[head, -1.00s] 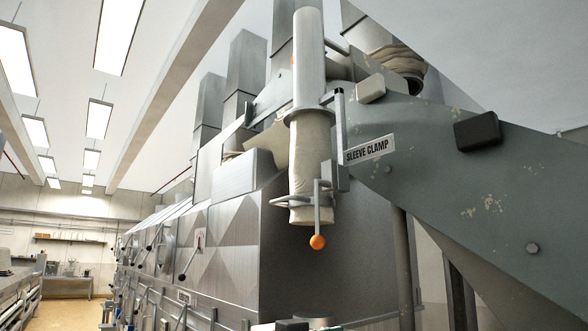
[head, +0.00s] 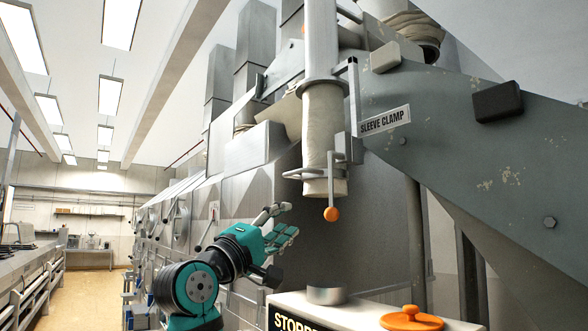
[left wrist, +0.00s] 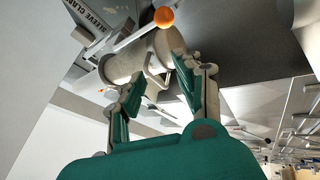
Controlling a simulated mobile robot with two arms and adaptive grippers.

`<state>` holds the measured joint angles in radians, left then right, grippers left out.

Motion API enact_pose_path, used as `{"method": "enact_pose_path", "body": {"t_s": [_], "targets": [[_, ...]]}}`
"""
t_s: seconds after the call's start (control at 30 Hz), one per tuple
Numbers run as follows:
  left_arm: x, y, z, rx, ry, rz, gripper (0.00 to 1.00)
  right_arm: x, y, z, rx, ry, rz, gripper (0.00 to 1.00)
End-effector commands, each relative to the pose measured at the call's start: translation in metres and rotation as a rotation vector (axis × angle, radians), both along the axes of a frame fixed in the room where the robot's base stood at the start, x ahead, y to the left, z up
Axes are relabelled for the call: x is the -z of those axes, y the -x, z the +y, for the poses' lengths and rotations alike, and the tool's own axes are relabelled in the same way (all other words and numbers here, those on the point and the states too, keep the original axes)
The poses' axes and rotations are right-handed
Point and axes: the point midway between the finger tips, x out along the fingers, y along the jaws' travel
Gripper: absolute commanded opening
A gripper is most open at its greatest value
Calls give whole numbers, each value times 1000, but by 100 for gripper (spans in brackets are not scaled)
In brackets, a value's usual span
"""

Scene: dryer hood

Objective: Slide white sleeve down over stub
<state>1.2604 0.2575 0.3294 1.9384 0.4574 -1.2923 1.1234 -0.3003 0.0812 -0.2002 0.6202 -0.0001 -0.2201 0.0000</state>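The white sleeve (head: 322,135) is an off-white fabric tube hanging from a grey metal pipe, with a clamp ring (head: 318,172) and an orange-knobbed lever (head: 331,214) near its lower end. The stub (head: 326,294) is a short metal cylinder on a white-topped box below, apart from the sleeve. My left gripper (head: 284,220) is open and empty, below and left of the sleeve's lower end. In the left wrist view, the sleeve (left wrist: 122,67) shows beyond the spread fingers of my left gripper (left wrist: 155,78). My right gripper is not in view.
A grey sloping panel labelled "SLEEVE CLAMP" (head: 470,150) fills the right. An orange cap with a knob (head: 411,319) lies on the box top beside the stub. A large metal machine (head: 240,185) stands behind. The aisle floor (head: 85,290) at left is clear.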

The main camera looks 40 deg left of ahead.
Motion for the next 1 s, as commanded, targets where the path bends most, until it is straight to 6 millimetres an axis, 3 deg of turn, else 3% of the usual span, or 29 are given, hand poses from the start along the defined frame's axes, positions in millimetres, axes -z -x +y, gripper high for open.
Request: {"method": "enact_pose_path", "body": {"t_s": [0.03, 0.13, 0.37, 1.0], "targets": [[-12, 4, 16, 19, 126, -35, 34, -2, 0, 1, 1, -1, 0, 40], [-25, 10, 38, 57, 318, -91, 34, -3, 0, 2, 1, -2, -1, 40], [-39, 5, 53, 84, 438, -125, 34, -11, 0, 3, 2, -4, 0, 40], [-108, -107, 65, 85, 433, -121, 34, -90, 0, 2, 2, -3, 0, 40]]}}
